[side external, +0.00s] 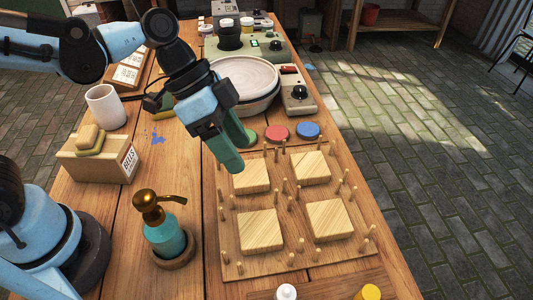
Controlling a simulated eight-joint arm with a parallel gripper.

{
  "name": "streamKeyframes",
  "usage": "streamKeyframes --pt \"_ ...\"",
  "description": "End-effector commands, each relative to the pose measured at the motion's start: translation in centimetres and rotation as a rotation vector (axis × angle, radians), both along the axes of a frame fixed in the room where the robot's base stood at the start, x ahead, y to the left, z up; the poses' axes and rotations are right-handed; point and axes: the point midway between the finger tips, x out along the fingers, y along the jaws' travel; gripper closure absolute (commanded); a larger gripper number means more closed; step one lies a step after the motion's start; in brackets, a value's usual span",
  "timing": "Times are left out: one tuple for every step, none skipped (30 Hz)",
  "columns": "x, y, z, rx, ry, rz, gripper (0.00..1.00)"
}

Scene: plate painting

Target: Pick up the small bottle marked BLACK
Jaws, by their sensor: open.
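I cannot make out any bottle with a readable BLACK label in the side external view. Two small bottles stand at the bottom edge, one with a white cap (286,292) and one with a yellow cap (368,292); both are cut off by the frame. My gripper (239,153) is open, pointing down, above the table near the back left of the pegged wooden board (284,222). Nothing shows between its fingers. The gripper partly covers the green disc behind it.
Four-square wooden blocks aside, pegs rise across the board. Red (277,131) and blue (308,130) discs lie behind it. A teal pump bottle (164,238), box (98,163) and white mug (105,106) stand left. Plates (246,73) and devices stand at the back.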

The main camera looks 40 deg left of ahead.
Motion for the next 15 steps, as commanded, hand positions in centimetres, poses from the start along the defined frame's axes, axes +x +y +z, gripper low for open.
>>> streamKeyframes --pt "-0.4 -2.1 -0.1 -0.034 0.012 -0.122 0.37" --pt "-0.7 -3.3 -0.1 -0.055 0.017 -0.195 0.37" --pt "-1.2 -4.7 -0.2 -0.087 0.022 -0.293 0.37" --pt "-1.6 -5.8 -0.3 -0.112 0.025 -0.365 0.37" --pt "-2.0 -6.8 -0.3 -0.140 0.026 -0.438 0.37" --pt "-2.7 -8.2 -0.4 -0.178 0.027 -0.533 0.37" --pt "-3.2 -9.1 -0.4 -0.209 0.025 -0.606 0.37" --pt "-3.7 -10.1 -0.5 -0.243 0.024 -0.677 0.37" --pt "-4.5 -11.3 -0.6 -0.289 0.021 -0.771 0.37" --pt "-5.1 -12.1 -0.7 -0.326 0.016 -0.843 0.37" --pt "-5.7 -12.9 -0.8 -0.364 0.012 -0.911 0.37" --pt "-6.4 -13.8 -0.9 -0.414 0.004 -0.996 0.37" --pt "-7.0 -14.5 -1.0 -0.453 -0.002 -1.058 0.37" --pt "-7.6 -15.0 -1.1 -0.489 -0.009 -1.112 0.37" --pt "-8.3 -15.7 -1.2 -0.536 -0.018 -1.180 0.37"
